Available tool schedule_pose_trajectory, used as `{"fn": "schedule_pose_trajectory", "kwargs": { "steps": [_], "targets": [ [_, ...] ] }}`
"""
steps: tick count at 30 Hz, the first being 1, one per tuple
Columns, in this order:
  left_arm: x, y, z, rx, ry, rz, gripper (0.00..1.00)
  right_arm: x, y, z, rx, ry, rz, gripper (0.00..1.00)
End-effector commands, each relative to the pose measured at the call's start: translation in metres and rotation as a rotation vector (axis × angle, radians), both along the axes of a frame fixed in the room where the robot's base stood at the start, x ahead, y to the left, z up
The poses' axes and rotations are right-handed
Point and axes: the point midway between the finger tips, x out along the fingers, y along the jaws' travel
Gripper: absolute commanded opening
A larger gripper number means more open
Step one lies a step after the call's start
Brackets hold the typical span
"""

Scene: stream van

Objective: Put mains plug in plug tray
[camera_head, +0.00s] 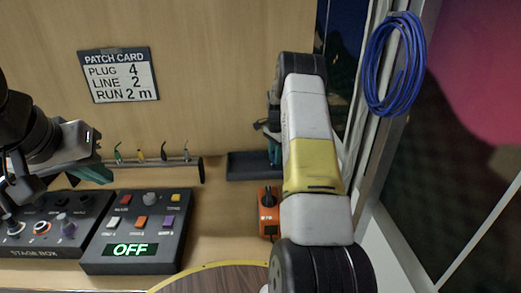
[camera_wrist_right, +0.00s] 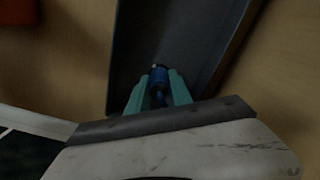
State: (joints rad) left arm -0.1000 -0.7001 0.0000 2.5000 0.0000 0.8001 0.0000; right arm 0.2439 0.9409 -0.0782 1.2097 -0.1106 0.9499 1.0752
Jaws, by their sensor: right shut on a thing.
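The mains plug (camera_wrist_right: 158,78), a small dark blue cylinder, sits between the teal fingers of my right gripper (camera_wrist_right: 160,98) in the right wrist view. The gripper is shut on it. The plug is over the dark plug tray (camera_wrist_right: 135,45); I cannot tell whether it touches the tray floor. In the head view the plug tray (camera_head: 243,167) lies against the back wall, and my right gripper (camera_head: 273,152) is at its right part, largely hidden by my right arm. My left gripper (camera_head: 92,170) is at the left, above the consoles; its finger opening is unclear.
A rack with several small coloured plugs (camera_head: 150,163) is at the back. An orange device (camera_head: 267,222) is beside my right arm. A blue cable coil (camera_head: 373,70) hangs right.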

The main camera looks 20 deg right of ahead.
Motion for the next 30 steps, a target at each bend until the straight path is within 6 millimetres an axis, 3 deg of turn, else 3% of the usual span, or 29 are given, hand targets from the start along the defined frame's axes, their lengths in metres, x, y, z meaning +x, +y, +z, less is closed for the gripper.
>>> {"fn": "schedule_pose_trajectory", "kwargs": {
  "steps": [3, 4, 6, 7, 19, 30],
  "targets": [
    [0.000, 0.000, 0.000, 0.000, 0.000, 0.000, 0.00, 0.000, 0.000, -0.003, 0.000, 0.000, 0.000, 0.00],
    [0.000, 0.000, 0.000, 0.000, 0.000, 0.000, 0.00, 0.000, 0.000, -0.003, 0.000, 0.000, 0.000, 0.32],
    [0.000, 0.000, 0.000, 0.000, 0.000, 0.000, 0.00, 0.000, 0.000, -0.003, 0.000, 0.000, 0.000, 0.46],
    [0.000, 0.000, 0.000, 0.000, 0.000, 0.000, 0.00, 0.000, 0.000, -0.003, 0.000, 0.000, 0.000, 0.48],
    [0.000, 0.000, 0.000, 0.000, 0.000, 0.000, 0.00, 0.000, 0.000, 0.005, -0.001, -0.001, 0.000, 0.48],
    [0.000, 0.000, 0.000, 0.000, 0.000, 0.000, 0.00, 0.001, 0.000, 0.078, -0.001, -0.003, 0.001, 0.48]
  ]
}}
